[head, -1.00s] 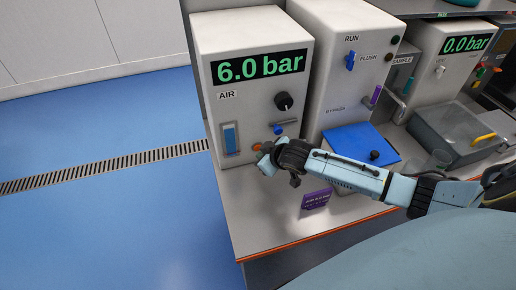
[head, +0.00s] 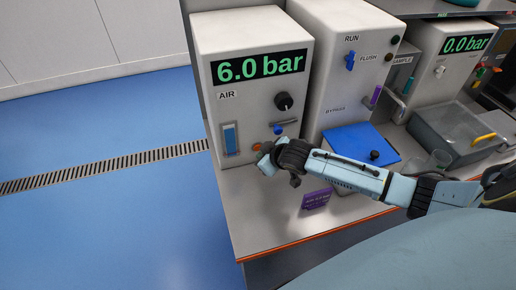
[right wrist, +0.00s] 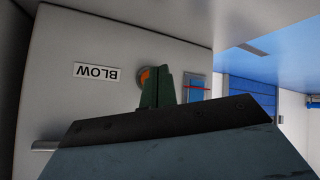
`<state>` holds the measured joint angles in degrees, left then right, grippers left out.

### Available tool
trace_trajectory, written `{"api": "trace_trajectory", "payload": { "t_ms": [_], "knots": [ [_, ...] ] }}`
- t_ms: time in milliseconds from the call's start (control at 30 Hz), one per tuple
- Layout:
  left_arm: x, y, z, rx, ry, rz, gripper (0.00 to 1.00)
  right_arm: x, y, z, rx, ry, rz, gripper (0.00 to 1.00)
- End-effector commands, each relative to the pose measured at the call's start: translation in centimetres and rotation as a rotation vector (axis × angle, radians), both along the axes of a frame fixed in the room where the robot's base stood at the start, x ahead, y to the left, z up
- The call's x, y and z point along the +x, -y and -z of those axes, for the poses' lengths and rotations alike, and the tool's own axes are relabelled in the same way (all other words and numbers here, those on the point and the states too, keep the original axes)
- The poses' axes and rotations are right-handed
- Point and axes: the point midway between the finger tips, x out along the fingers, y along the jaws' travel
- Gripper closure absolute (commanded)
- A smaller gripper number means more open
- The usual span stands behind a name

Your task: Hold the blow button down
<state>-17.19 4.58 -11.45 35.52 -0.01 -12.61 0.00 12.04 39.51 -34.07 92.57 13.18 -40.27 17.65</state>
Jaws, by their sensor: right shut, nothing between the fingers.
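The blow button (head: 257,147) is orange and sits low on the front of the white AIR unit (head: 225,45). In the right wrist view the orange button (right wrist: 145,76) shows in a grey ring near the upside-down BLOW label (right wrist: 97,72). My right gripper (head: 264,160) is shut and empty, right at the button. In the right wrist view its green fingertips (right wrist: 160,80) cover part of the button. I cannot tell whether they touch it or whether it is pressed in. My left gripper is not in view.
The AIR unit's display (head: 259,67) reads 6.0 bar. A black knob (head: 284,101), a blue lever (head: 279,129) and a blue gauge (head: 229,138) are close to the button. The blue floor (head: 90,220) at left is clear.

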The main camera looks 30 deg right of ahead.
Motion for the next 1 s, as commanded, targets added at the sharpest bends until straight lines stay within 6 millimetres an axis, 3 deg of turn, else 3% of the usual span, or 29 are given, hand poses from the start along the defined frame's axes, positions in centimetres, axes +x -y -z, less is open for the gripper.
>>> {"api": "trace_trajectory", "payload": {
  "t_ms": [1000],
  "knots": [
    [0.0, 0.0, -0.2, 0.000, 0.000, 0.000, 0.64, 1.1, 0.3, -0.1, -0.001, 0.002, 0.001, 1.00]
  ]
}}
